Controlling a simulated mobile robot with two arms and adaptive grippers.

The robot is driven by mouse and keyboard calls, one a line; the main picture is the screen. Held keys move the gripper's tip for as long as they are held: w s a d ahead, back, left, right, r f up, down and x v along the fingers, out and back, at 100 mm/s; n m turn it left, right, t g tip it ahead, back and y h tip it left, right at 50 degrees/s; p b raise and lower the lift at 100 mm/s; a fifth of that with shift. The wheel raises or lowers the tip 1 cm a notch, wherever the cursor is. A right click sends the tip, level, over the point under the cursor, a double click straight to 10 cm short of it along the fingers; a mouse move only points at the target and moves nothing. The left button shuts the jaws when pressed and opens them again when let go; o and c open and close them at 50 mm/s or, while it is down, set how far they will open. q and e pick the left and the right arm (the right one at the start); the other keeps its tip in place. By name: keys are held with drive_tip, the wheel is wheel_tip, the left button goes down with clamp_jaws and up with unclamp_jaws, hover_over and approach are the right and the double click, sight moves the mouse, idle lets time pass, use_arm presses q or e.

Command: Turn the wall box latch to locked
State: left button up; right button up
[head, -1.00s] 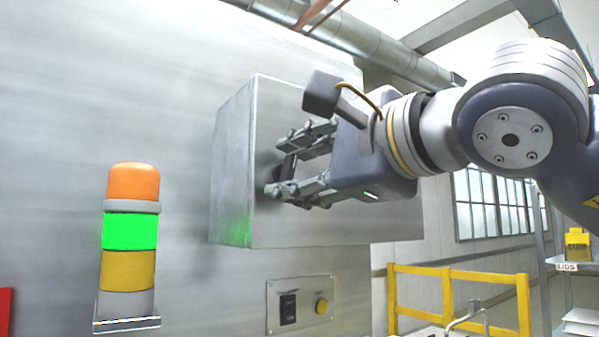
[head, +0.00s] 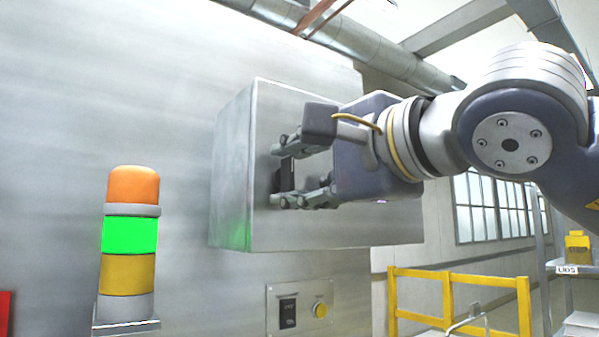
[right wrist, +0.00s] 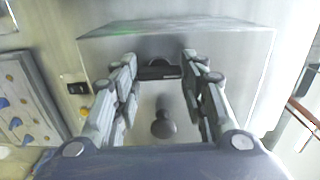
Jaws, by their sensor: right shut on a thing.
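The wall box (head: 340,225) is a grey metal box on the wall, in the middle of the head view. Its latch (head: 287,175) is a small black handle on the front face, partly hidden by my fingers. My right gripper (head: 287,173) reaches in from the right and is shut on the latch. In the right wrist view the latch (right wrist: 160,73) is a black bar between the two fingertips (right wrist: 160,68), with a round base behind it. The box face (right wrist: 235,75) fills the space behind it. My left gripper is not in view.
A signal tower (head: 129,235) with its green section lit stands left of the box. A switch panel (head: 300,307) is below it. A dark knob-like shape (right wrist: 163,125) shows in the right wrist view. Yellow railing (head: 460,282) and shelving are at the right.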

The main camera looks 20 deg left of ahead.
drive_tip(key=o, duration=1.1)
drive_tip(key=shift+a, duration=0.1)
drive_tip(key=shift+c, duration=0.2)
drive_tip(key=shift+s, duration=0.1)
drive_tip(key=v, duration=1.2)
